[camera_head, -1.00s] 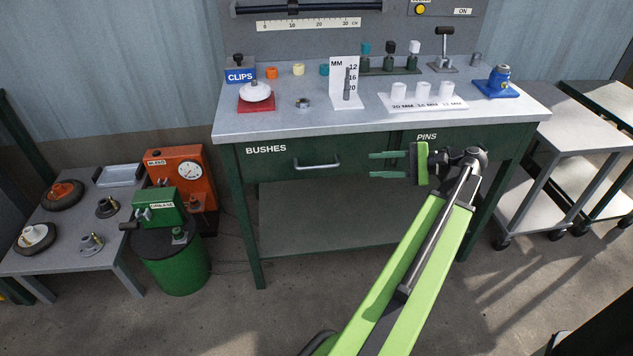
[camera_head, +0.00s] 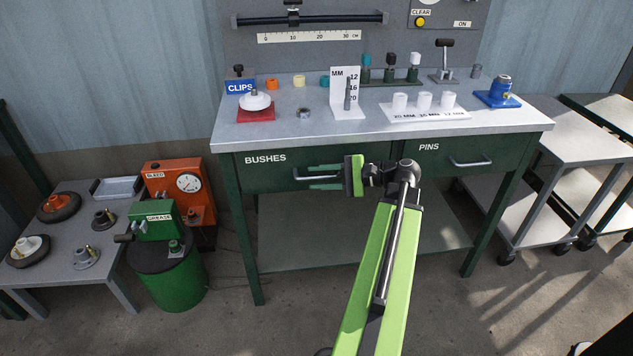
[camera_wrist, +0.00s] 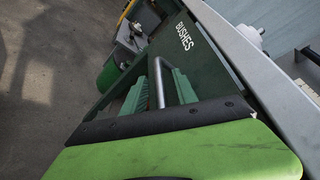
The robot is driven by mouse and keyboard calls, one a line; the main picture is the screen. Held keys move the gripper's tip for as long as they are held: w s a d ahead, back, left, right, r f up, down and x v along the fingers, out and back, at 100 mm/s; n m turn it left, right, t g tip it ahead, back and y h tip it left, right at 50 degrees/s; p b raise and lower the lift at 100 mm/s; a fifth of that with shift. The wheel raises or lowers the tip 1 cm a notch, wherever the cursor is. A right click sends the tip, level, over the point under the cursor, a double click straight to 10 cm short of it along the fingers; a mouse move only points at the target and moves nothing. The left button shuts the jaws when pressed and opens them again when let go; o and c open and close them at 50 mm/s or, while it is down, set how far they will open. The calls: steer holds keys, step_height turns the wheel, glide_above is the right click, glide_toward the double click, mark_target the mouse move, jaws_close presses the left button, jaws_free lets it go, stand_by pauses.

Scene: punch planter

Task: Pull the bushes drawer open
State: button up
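The bushes drawer (camera_head: 268,181) is the left dark green drawer under the bench top, labelled BUSHES, and looks closed. Its silver bar handle (camera_head: 303,178) is partly hidden by my gripper in the head view; the handle also shows in the wrist view (camera_wrist: 160,88). My gripper (camera_head: 325,177) has two green fingers, one above the other in the head view, pointing left along the drawer front. They are apart, with the handle bar appearing between them. I cannot tell whether either finger touches it.
The PINS drawer (camera_head: 450,160) beside it is closed. The bench top (camera_head: 300,135) holds a red pad, pegs and a blue tool. A green grease drum (camera_head: 172,285) and a low grey table (camera_head: 65,250) stand left. White-topped carts stand right. The front floor is clear.

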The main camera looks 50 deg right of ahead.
steer(key=shift+w, duration=0.1)
jaws_close()
stand_by(1.3)
